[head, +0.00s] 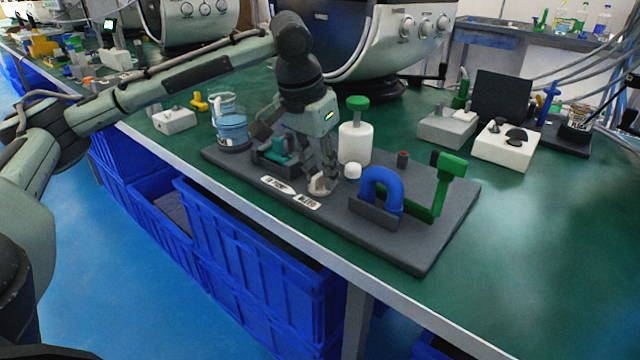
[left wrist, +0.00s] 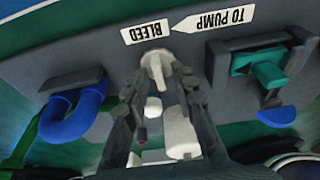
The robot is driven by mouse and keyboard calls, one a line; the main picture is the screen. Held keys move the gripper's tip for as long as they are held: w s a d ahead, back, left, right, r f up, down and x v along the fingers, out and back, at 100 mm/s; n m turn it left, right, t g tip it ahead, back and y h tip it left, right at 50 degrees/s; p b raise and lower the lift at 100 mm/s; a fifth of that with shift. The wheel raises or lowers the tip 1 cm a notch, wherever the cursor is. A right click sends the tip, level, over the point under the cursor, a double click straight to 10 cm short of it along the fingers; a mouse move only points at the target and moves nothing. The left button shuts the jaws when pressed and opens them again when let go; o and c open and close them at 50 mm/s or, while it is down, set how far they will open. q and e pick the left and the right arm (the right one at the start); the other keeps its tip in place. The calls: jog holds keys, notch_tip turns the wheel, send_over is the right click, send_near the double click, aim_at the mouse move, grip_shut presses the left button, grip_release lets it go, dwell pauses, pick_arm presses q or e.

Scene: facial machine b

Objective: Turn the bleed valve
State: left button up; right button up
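The bleed valve (head: 321,187) is a small light-grey knob on the dark grey board (head: 450,225), beside the "BLEED" label (head: 307,201). It also shows in the left wrist view (left wrist: 156,66), just below the same label (left wrist: 147,30). My left gripper (head: 318,165) reaches down over the valve from above. In the left wrist view its two fingers (left wrist: 160,84) stand apart on either side of the valve. I see no firm contact, though the fingertips partly overlap the valve. My right gripper is in neither view.
The board also carries a blue curved pipe (head: 382,188), a green pipe (head: 448,180), a white cylinder with green knob (head: 355,142) and a teal-handled part (head: 278,150). A large machine (head: 400,30) stands behind. Blue crates (head: 250,270) sit below the table edge.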

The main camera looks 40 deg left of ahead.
pick_arm(q)
jog(key=shift+f, duration=0.2)
jog(key=shift+s, duration=0.1)
dwell(0.4)
jog(key=shift+r+p, duration=0.15)
jog(key=shift+p, duration=0.75)
jog(key=shift+r, duration=0.1)
grip_shut()
jog(key=shift+r+m+p, duration=0.2)
jog(key=shift+m+p, duration=0.3)
jog(key=shift+p, duration=0.3)
jog(key=shift+f+m+h, duration=0.15)
jog(key=shift+m+h, duration=0.15)
jog(key=shift+m, duration=0.3)
jog(key=shift+w, duration=0.2)
